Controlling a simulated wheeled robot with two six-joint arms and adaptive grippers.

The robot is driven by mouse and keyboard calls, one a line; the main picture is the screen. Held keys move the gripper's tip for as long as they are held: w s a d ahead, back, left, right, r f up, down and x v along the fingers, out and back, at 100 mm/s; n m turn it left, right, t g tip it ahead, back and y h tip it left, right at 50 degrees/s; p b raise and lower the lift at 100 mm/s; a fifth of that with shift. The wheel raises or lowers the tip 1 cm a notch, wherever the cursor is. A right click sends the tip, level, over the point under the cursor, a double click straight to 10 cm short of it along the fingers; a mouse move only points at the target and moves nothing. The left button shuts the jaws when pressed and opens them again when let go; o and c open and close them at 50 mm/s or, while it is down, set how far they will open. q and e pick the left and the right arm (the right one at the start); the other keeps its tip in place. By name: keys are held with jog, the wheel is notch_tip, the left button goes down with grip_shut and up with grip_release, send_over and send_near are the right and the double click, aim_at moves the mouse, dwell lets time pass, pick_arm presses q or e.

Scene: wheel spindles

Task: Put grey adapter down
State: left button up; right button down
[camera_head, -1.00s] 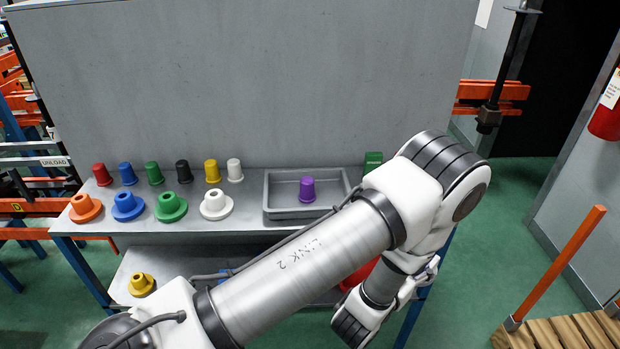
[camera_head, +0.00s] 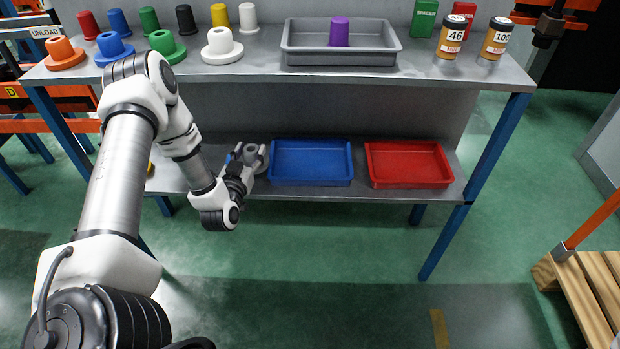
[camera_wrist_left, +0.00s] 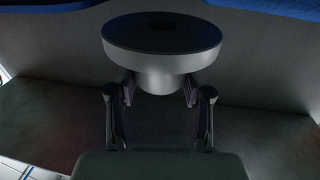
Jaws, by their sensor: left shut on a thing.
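The grey adapter (camera_head: 252,153) is at the lower shelf (camera_head: 353,192), just left of the blue tray (camera_head: 311,183). My left gripper (camera_head: 240,161) is shut on it. In the left wrist view, the adapter's wide round flange (camera_wrist_left: 162,60) faces the camera, and its narrower neck lies between the fingers of my left gripper (camera_wrist_left: 160,92). I cannot tell whether the adapter touches the shelf. My right gripper is not in view.
A red tray (camera_head: 408,184) is right of the blue tray. The upper shelf holds coloured adapters and caps, a grey tray (camera_head: 340,60) with a purple cap (camera_head: 340,32), spacer boxes and two labelled cans. Behind my left arm, a yellow adapter is mostly hidden.

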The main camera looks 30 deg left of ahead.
pick_arm(q)
jog(key=w+d+b, duration=0.1)
jog(key=w+d, duration=0.2)
jog(key=d, duration=0.1)
jog(key=w+d+f+b, duration=0.1)
jog(key=w+d+b, duration=0.1)
jog(key=w+d, duration=0.1)
jog(key=w+d+b, duration=0.1)
jog(key=w+d, duration=0.2)
jog(key=d, duration=0.1)
jog(key=shift+w+d+f+b, duration=0.25)
jog(key=shift+w+d+b, duration=0.05)
jog(key=shift+w+d, duration=0.1)
jog(key=shift+w+d+f, duration=0.1)
jog(key=shift+d+f, duration=0.05)
jog(key=shift+d, duration=0.05)
notch_tip(320, 180, down, 3)
jog(key=shift+f+b, duration=0.2)
jog(key=shift+b, duration=0.65)
jog(key=shift+r, duration=0.15)
jog(key=o, duration=1.2)
jog(key=shift+f, duration=0.2)
jog(key=shift+o, duration=0.2)
